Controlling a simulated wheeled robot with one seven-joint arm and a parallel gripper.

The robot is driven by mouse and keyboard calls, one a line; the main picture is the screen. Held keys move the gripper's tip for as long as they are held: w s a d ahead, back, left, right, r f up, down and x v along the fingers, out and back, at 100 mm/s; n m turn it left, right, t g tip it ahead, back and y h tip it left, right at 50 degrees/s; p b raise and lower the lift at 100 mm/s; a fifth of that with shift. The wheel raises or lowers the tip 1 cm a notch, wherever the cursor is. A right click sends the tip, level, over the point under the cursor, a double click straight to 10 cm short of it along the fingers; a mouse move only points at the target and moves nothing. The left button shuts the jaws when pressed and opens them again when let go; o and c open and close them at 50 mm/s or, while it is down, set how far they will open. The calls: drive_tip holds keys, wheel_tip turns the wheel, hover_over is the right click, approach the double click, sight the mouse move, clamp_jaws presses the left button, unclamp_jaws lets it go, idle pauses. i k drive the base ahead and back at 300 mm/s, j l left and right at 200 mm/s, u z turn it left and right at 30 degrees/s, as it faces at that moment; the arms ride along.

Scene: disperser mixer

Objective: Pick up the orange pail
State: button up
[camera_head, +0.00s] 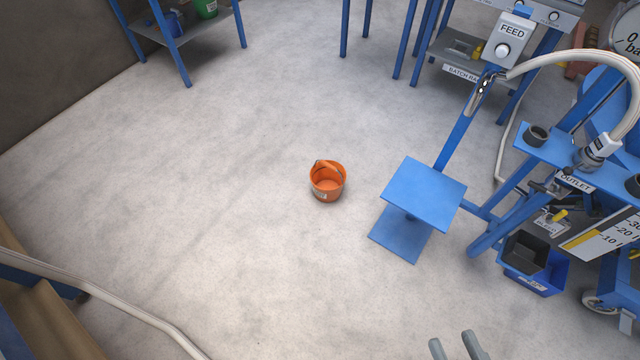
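The orange pail (327,182) stands upright on the grey floor near the middle of the view. It looks empty, and its handle rests across the upper left of the rim. Two grey fingertips of my gripper (456,347) show at the bottom edge, right of centre. They are apart with nothing visible between them. My gripper is well below and to the right of the pail in the picture, not touching it. The rest of my gripper is out of frame.
A blue stand with a square top plate (424,193) is just right of the pail. The blue machine frame with the FEED box (503,45) and hose fills the right. A pale hose (110,300) crosses the lower left. Floor left of the pail is clear.

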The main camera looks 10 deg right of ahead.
sight(327, 177)
drive_tip(key=i+u, duration=0.15)
drive_tip(key=u, duration=0.2)
drive_tip(key=i+l+u, duration=0.1)
drive_tip(key=u, duration=0.25)
drive_tip(key=i+l+u, duration=0.2)
drive_tip(key=i+l, duration=0.2)
drive_tip(key=i+l+u, duration=0.15)
drive_tip(key=i+l, duration=0.2)
drive_tip(key=l, duration=0.15)
drive_tip(key=i+l+u, duration=0.2)
drive_tip(key=i+l, duration=0.15)
drive_tip(key=l, duration=0.15)
drive_tip(key=i+l, duration=0.25)
drive_tip(key=l, duration=0.15)
drive_tip(key=i+l, duration=0.25)
drive_tip(key=l, duration=0.1)
